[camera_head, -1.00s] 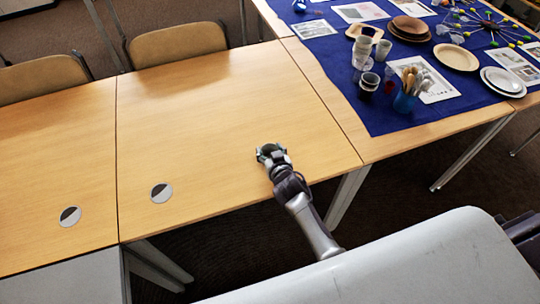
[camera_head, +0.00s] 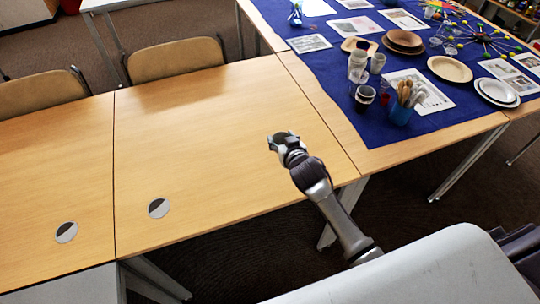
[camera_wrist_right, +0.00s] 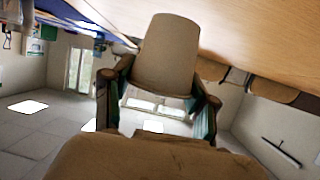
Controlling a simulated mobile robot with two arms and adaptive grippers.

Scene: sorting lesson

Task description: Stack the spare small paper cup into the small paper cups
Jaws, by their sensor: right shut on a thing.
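My right gripper (camera_head: 285,138) is above the bare wooden table, left of the blue cloth. In the right wrist view the gripper (camera_wrist_right: 160,95) is shut on a plain beige paper cup (camera_wrist_right: 168,52), which sits between the two fingers with its narrower end toward the top of the picture. In the head view the held cup is hard to make out against the gripper. A stack of whitish paper cups (camera_head: 357,68) stands on the blue cloth to the upper right, well apart from the gripper. A small pale cup (camera_head: 377,63) stands beside it. My left gripper is not in view.
Two round discs (camera_head: 159,208) lie at the left. The wooden table's middle is clear.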

